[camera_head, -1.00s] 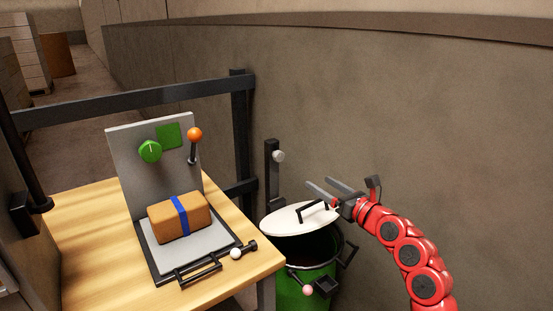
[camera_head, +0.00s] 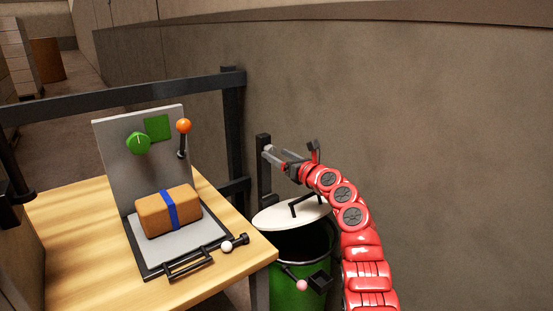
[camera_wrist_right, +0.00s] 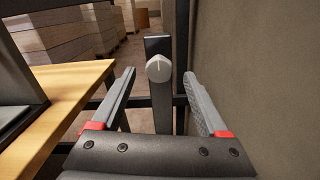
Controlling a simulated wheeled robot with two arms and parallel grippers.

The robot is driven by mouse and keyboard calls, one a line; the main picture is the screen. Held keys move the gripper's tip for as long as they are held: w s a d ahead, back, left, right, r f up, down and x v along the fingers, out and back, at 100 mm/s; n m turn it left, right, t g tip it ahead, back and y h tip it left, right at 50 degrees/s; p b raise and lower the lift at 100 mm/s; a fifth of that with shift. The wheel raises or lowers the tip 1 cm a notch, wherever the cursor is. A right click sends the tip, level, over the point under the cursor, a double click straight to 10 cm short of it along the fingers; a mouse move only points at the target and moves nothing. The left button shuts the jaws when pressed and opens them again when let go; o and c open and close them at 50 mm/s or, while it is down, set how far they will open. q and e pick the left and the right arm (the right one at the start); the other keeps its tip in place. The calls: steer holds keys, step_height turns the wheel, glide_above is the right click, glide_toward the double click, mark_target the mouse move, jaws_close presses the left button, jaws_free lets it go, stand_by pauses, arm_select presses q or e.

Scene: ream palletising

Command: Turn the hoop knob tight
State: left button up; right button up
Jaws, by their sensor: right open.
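A round pale grey knob (camera_wrist_right: 160,68) with a line mark sits near the top of a black post (camera_wrist_right: 159,110). In the right wrist view it shows between my two fingertips, with space on both sides. My right gripper (camera_head: 271,156) is open and empty, pointing at the knob from the right. In the head view the fingers partly cover the knob (camera_head: 268,148). I cannot tell whether the tips reach around it or stop short. My left gripper is not in view.
Below stands a green drum (camera_head: 288,293) with a tilted white lid (camera_head: 275,215) and a pink ball handle. At left, a wooden table (camera_head: 75,230) carries a panel with a green dial and orange-topped lever, and a strapped brown block. A wall (camera_head: 440,140) bounds the right.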

steer(key=shift+w+a, duration=0.35)
steer(key=shift+c, duration=0.4)
jaws_close()
